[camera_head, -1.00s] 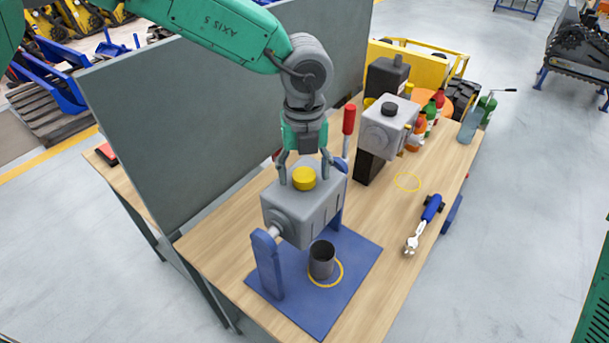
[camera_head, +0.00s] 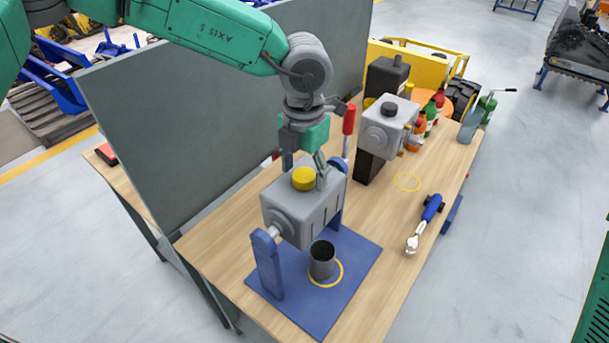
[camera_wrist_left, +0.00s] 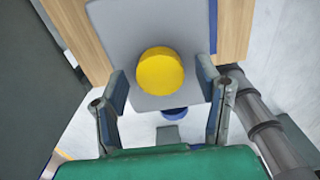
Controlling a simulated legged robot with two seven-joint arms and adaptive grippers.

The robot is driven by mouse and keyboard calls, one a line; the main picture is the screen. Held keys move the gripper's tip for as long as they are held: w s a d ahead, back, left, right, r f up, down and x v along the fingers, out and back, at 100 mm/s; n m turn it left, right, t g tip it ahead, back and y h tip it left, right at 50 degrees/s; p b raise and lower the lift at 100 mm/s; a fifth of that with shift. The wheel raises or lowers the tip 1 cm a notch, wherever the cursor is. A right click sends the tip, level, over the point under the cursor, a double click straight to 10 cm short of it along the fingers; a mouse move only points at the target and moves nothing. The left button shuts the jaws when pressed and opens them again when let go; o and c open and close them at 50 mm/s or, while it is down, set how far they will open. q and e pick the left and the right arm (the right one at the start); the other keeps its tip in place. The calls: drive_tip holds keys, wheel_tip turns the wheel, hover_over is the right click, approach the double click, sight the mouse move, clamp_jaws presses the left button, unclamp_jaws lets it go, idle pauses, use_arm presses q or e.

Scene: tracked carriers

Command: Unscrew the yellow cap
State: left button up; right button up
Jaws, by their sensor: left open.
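The yellow cap (camera_head: 304,179) sits on top of the grey box-shaped housing (camera_head: 312,212), which is held between blue supports. In the left wrist view, the cap (camera_wrist_left: 160,71) shows as a round disc on the grey top face. My left gripper (camera_head: 305,172) is open over the housing at the cap. In the wrist view its two fingers (camera_wrist_left: 168,92) stand apart, one on each side of the cap's near edge, with gaps to the cap. Whether they reach down to cap height I cannot tell. My right gripper is not in view.
A dark cup (camera_head: 321,260) stands on the blue base plate (camera_head: 301,309) in front of the housing. A second grey housing (camera_head: 388,128) with a black cap stands behind. A blue-handled tool (camera_head: 425,223) lies at the right. A grey panel (camera_head: 190,125) borders the left.

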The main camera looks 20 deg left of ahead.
use_arm(q)
drive_tip(key=c, duration=1)
drive_tip(key=n, duration=0.5)
drive_tip(key=shift+n, duration=0.3)
drive_tip(key=n, duration=0.4)
